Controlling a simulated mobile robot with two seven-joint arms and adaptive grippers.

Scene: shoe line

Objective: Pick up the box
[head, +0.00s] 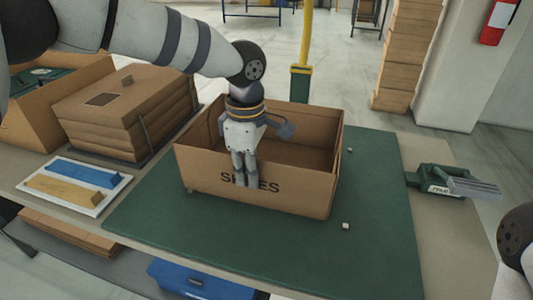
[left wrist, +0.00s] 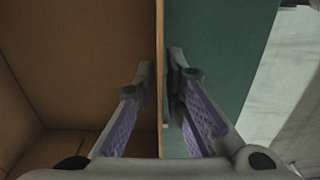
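The box (head: 300,196) is an open brown cardboard shoe box with dark lettering on its front wall. It stands upright on the green mat (head: 375,235) and looks empty. My left gripper (head: 244,180) is at the box's front wall, fingers pointing down and covering part of the lettering. In the left wrist view the box wall's edge (left wrist: 160,70) runs between the two fingers (left wrist: 160,72), one inside and one outside. The fingertips are close against the wall, so the gripper looks shut on it. My right gripper is out of view; only part of my right arm shows at bottom right.
Stacked flat cardboard (head: 125,115) and a white tray (head: 75,205) with blue and yellow pieces lie left. A green tool (head: 445,184) lies right. Two small white cubes (head: 346,226) sit on the mat. A yellow post (head: 306,40) stands behind the box.

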